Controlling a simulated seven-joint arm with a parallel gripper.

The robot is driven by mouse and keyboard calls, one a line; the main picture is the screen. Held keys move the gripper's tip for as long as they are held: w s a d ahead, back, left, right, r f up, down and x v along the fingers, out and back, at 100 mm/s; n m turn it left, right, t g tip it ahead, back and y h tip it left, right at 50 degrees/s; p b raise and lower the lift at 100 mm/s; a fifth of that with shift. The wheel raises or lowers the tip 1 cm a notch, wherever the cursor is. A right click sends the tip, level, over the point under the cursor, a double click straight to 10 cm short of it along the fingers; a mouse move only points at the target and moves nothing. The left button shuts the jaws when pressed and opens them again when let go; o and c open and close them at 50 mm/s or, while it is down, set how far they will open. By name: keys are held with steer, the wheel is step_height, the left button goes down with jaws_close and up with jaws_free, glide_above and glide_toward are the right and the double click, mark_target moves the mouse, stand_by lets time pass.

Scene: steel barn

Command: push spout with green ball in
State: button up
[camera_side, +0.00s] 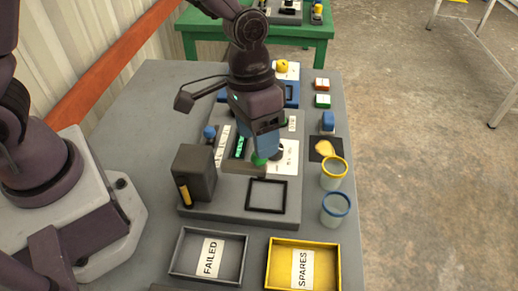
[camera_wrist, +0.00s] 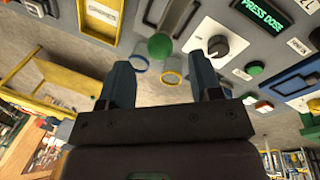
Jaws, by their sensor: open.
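The green ball (camera_side: 258,160) sits low on the grey machine on the table, just beneath my gripper (camera_side: 267,148). In the wrist view the green ball (camera_wrist: 160,46) appears just beyond the fingertips, in line with the gap between them. My gripper (camera_wrist: 162,70) is open, with its two blue fingers apart and nothing between them. I cannot tell whether a finger touches the ball. The spout's body is not clear; a pale slotted part (camera_wrist: 178,18) lies right beside the ball. My gripper hides part of the machine in the side view.
A dark block (camera_side: 195,172) and an empty black-framed square (camera_side: 266,196) flank the near side. Two clear cups, yellow-rimmed (camera_side: 333,172) and blue-rimmed (camera_side: 335,208), stand right. FAILED (camera_side: 175,250) and yellow SPARES (camera_side: 275,268) trays lie in front. A display (camera_wrist: 265,16) reads "PRESS DOSE".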

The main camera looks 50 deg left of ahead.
mark_target(257, 162)
steer(key=shift+s+d+f, duration=0.1)
steer(key=shift+d+f, duration=0.1)
steer(key=shift+f, duration=0.75)
steer(key=shift+d+f, duration=0.15)
steer(key=shift+f, duration=0.75)
